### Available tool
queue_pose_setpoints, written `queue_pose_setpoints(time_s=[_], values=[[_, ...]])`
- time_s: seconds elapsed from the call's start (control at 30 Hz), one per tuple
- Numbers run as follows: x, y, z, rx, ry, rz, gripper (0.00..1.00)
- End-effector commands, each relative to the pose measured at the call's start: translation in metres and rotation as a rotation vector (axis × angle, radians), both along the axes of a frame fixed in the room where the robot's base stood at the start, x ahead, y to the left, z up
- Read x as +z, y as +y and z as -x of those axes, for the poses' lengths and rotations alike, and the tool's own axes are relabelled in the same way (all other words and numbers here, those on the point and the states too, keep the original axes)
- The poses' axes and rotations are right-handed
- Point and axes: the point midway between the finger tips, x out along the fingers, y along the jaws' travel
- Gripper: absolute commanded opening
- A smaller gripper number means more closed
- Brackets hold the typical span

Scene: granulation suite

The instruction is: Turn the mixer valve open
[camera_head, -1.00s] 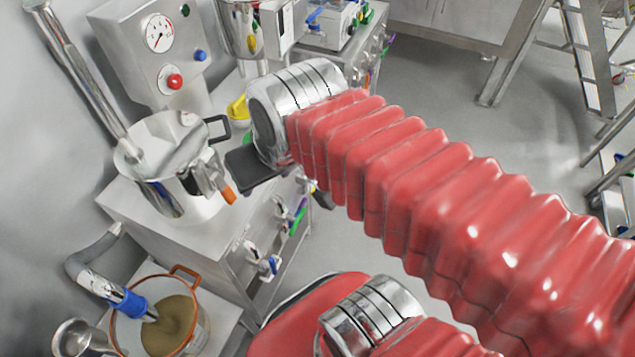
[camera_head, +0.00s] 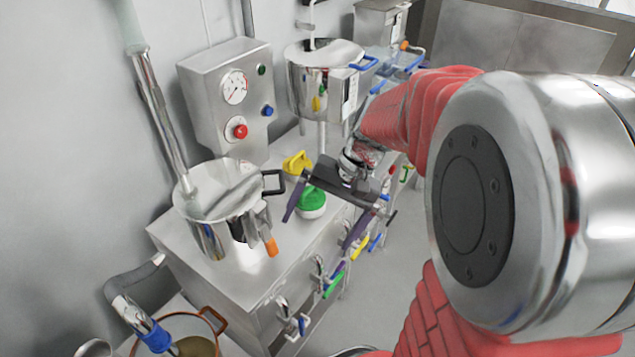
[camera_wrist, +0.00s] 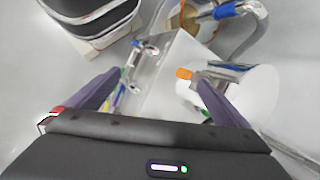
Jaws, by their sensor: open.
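A steel mixer pot (camera_head: 222,212) stands on the steel cabinet (camera_head: 262,283). A valve lever with an orange tip (camera_head: 271,247) hangs at its right side, angled down. In the wrist view the orange tip (camera_wrist: 184,73) shows beside the pot (camera_wrist: 245,92), close to the right finger in the picture. My gripper (camera_head: 324,222) is open and empty, with its two purple fingers apart. In the head view it is right of the pot and the lever, over the cabinet's front edge. It also shows in the wrist view (camera_wrist: 156,80). I see no contact with the lever.
Valves with coloured handles, among them a green handle (camera_head: 334,284), line the cabinet front. A green-and-white container (camera_head: 311,201) and a yellow object (camera_head: 297,162) sit on top. A gauge panel (camera_head: 228,95) stands behind. An orange-rimmed pot (camera_head: 216,316) is at lower left.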

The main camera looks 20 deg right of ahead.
Motion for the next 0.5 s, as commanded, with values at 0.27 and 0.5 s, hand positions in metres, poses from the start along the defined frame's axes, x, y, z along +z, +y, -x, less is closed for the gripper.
queue_pose_setpoints(time_s=[0.27,0.5], values=[[-0.036,-0.03,-0.026,-0.174,0.11,-0.181,1.0],[-0.069,-0.059,-0.044,-0.325,0.183,-0.344,1.0]])
